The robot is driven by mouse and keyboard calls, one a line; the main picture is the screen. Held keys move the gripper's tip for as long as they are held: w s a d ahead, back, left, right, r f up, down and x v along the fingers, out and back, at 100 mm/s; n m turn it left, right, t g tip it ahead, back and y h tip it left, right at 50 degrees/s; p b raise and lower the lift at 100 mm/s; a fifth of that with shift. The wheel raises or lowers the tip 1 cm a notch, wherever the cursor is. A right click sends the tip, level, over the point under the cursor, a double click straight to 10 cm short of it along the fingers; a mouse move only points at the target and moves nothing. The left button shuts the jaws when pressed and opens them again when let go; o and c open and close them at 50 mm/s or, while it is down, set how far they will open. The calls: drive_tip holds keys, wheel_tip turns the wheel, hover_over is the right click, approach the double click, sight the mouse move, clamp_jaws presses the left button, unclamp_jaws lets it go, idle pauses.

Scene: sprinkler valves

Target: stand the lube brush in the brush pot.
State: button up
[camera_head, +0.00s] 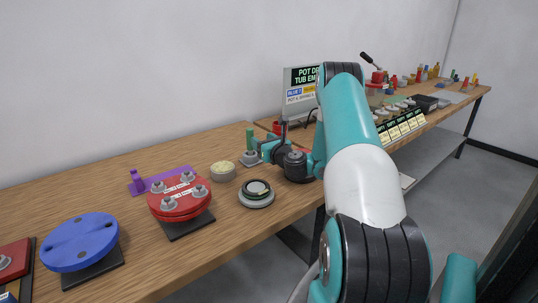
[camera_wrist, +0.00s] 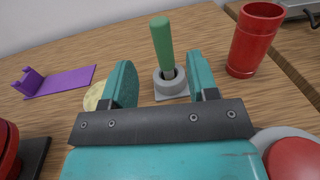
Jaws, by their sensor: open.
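The lube brush, with a green handle (camera_wrist: 162,42) and a pale lower part, stands nearly upright in a grey round holder (camera_wrist: 162,86) on a square base. The handle also shows in the head view (camera_head: 249,136). A red cup (camera_wrist: 254,42) stands to the right of it in the wrist view. I cannot tell whether the grey holder or the red cup is the brush pot. My gripper (camera_wrist: 160,72) is open, its two fingers apart, with the brush between or just beyond them. The brush's lower end is hidden inside the holder.
A purple bracket (camera_wrist: 62,82) and a round tan-topped tub (camera_head: 223,171) lie to the left. A grey ringed part (camera_head: 257,193), a red flange (camera_head: 179,198) and a blue disc (camera_head: 80,242) sit along the bench. A sign (camera_head: 300,90) stands behind my arm.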

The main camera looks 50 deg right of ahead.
drive_tip(key=shift+b+v, duration=1.95)
drive_tip(key=shift+b, duration=0.9)
